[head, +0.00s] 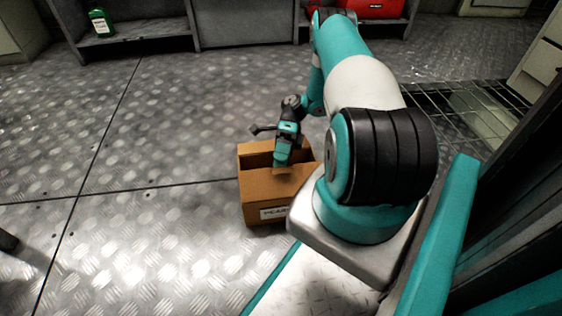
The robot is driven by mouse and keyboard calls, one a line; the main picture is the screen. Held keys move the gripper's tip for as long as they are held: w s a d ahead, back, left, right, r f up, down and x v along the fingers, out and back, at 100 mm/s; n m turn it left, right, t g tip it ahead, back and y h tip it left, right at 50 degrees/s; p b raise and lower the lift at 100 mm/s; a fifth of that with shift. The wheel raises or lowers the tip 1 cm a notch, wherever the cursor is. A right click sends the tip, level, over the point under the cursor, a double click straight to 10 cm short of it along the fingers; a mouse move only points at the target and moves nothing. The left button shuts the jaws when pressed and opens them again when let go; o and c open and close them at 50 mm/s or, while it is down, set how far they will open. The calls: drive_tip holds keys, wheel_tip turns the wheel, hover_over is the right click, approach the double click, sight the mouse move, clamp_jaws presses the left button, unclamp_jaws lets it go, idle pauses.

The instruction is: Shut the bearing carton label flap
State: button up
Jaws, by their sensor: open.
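The bearing carton (252,200) is a brown cardboard box standing on the metal floor, just left of my arm's base. A white label (274,212) with dark print is on its near face. The top is at least partly open, with a dark gap on the far left side. A brown cardboard panel lies along the near side of the top, above the label; I cannot tell its exact angle. My gripper (282,167) is open and points down over the carton's top, by that panel. Its fingertips are too small to tell whether they touch the cardboard. My arm hides the carton's right side.
A green bottle (100,22) stands on a low grey shelf at the back left. A red case (372,8) sits on a shelf at the back. A floor grating (455,103) lies to the right. The floor left of the carton is clear.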

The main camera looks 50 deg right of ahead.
wheel_tip(320, 180, up, 15)
drive_tip(key=p, duration=0.8)
drive_tip(key=shift+r+p, duration=0.15)
drive_tip(key=shift+p, duration=0.2)
